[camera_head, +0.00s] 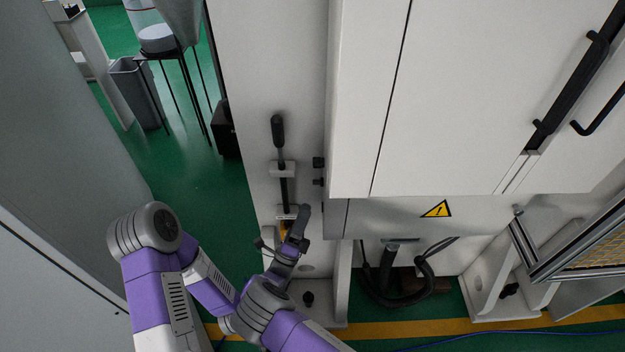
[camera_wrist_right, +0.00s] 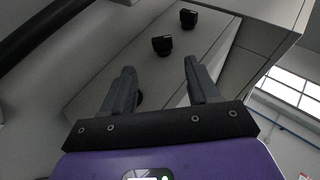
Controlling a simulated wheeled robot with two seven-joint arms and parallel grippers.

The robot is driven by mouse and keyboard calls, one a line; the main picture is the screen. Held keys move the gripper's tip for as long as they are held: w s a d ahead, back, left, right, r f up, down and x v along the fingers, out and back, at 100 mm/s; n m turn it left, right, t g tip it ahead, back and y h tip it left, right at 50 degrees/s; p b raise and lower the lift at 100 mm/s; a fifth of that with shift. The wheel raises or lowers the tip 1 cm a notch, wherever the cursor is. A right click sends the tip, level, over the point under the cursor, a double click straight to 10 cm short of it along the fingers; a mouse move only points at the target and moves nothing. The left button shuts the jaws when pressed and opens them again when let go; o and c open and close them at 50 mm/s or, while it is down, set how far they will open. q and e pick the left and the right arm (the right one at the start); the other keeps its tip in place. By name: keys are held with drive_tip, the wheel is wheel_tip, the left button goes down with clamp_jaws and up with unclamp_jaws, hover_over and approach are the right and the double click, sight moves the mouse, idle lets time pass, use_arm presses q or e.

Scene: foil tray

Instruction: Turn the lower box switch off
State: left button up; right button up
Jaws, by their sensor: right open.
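Two small black switches stick out from the side of the pale box. In the head view the lower box switch (camera_head: 318,181) sits just below the upper one (camera_head: 318,162). In the wrist view the nearer black knob (camera_wrist_right: 162,45) appears to be the lower switch, and the other knob (camera_wrist_right: 188,18) is farther off. My right gripper (camera_head: 298,229) is below and left of the switches in the head view. In the wrist view its fingers (camera_wrist_right: 158,73) are open and empty, with the nearer knob beyond the gap, apart from them. The switch setting cannot be read. My left gripper is not visible.
A black-handled lever (camera_head: 278,132) is mounted on the pale panel left of the box. The large cabinet (camera_head: 450,110) with black handles fills the right. A black hose (camera_head: 385,295) hangs beneath it. Green floor (camera_head: 185,180) is open at the left, beside a grey bin (camera_head: 138,92).

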sight(317, 182)
drive_tip(key=x, duration=0.7)
drive_tip(key=shift+r, duration=0.45)
drive_tip(key=shift+w+a, duration=0.1)
drive_tip(key=shift+a, duration=0.05)
drive_tip(key=c, duration=1)
drive_tip(key=shift+s+r+n+g+y+p, duration=0.1)
drive_tip(key=shift+r+n+g+y+p, duration=0.2)
drive_tip(key=shift+n+g+y+p, duration=1.65)
drive_tip(key=shift+s+r+n+y+p, duration=0.2)
drive_tip(key=shift+y+p, duration=0.3)
drive_tip(key=shift+p, duration=3)
drive_tip(key=shift+s+r+n+g+y+p, duration=0.1)
drive_tip(key=shift+r+n+g+y+p, duration=0.25)
drive_tip(key=shift+n+g+y+p, duration=1.6)
drive_tip(key=shift+c, duration=0.2)
drive_tip(key=shift+m+t+h+p, duration=0.7)
drive_tip(key=shift+m+t+p, duration=0.1)
drive_tip(key=shift+m+t, duration=0.15)
